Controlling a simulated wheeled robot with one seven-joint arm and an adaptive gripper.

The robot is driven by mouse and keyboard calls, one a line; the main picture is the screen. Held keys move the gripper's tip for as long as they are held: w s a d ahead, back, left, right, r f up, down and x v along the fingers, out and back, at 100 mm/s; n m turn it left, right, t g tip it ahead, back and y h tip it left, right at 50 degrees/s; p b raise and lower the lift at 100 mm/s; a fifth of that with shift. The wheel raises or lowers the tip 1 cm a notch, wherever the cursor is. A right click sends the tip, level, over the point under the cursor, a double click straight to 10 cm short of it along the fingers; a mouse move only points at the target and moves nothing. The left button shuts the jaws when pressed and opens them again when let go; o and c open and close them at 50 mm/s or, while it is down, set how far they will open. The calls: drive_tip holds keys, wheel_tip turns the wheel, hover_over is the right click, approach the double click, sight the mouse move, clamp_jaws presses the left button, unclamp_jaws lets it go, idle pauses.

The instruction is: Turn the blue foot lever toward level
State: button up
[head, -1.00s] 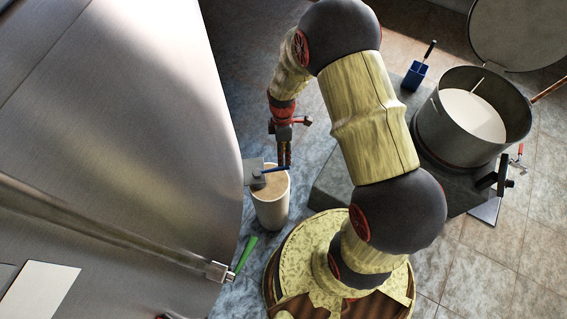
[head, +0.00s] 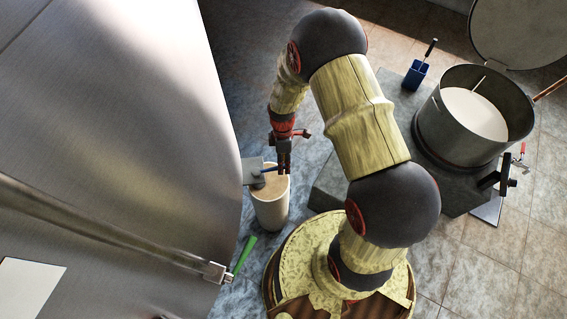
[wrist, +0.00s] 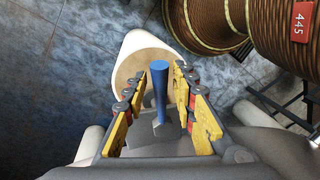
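The blue foot lever (head: 269,169) sticks out from a grey metal plate at the side of the big steel tank, above a cream bucket. In the wrist view the blue lever (wrist: 160,88) points up between my two fingers. My gripper (head: 284,168) is at the lever's outer end in the head view and hides part of it. In the wrist view my gripper (wrist: 169,72) is open, with one finger on each side of the lever.
The cream bucket (head: 270,208) stands below the lever. The steel tank (head: 130,110) fills the left side. A green handle (head: 244,252) sits on its lower fitting. A steel pot (head: 430,125) with white contents and a blue holder (head: 414,76) stand at right.

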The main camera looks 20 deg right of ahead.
drive_tip(key=c, duration=0.6)
clamp_jaws()
